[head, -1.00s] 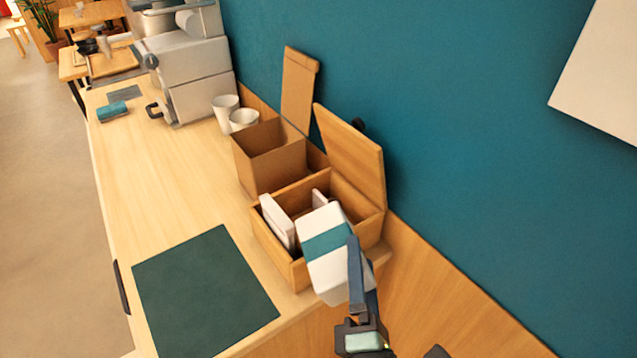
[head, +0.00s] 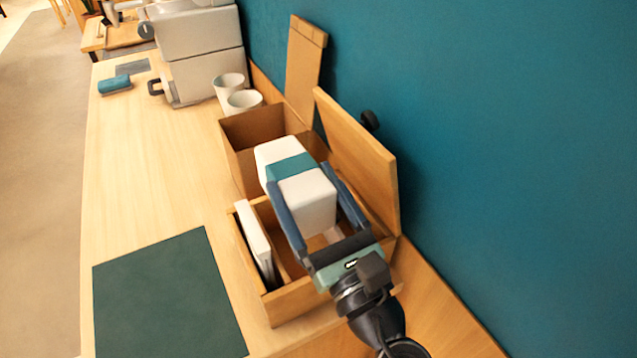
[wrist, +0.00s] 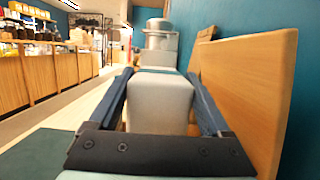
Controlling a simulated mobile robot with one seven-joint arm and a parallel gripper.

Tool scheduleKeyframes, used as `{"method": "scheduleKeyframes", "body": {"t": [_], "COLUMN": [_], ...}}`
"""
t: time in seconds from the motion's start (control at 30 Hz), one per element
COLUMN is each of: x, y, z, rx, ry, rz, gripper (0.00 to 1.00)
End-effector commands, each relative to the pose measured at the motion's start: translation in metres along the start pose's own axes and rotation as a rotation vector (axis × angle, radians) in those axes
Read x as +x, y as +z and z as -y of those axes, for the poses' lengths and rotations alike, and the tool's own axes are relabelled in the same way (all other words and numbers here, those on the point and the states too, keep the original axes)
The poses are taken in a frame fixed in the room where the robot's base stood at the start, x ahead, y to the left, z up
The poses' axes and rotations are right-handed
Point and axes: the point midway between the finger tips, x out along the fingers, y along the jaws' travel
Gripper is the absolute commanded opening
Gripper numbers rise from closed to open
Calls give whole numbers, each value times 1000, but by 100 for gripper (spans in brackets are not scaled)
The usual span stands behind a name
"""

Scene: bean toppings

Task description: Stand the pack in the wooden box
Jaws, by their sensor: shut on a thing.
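The pack is a white block with a teal band (head: 308,203). My gripper (head: 302,195) is shut on it, one finger on each side, and holds it above the wooden box. In the wrist view the pack (wrist: 160,102) lies between the two fingers and points away from me. The wooden box (head: 290,308) stands at the counter's right edge with its lid (head: 358,165) raised against the wall. A thin white pack (head: 254,238) stands in its left part. The pack and gripper hide much of the box's inside.
An open cardboard box (head: 240,160) adjoins the wooden box behind, its flap (head: 304,70) upright. Two white cups (head: 244,101) and a coffee machine (head: 200,60) stand farther back. A dark green mat (head: 165,300) lies at front left. The counter's left-middle is clear.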

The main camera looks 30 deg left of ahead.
Motion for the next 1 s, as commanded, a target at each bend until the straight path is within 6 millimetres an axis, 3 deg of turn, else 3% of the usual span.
{"method": "scheduleKeyframes", "body": {"t": [1.0], "x": [-20], "y": [-69], "z": [0], "rx": [2], "ry": [-2], "rz": [1], "gripper": [13]}}
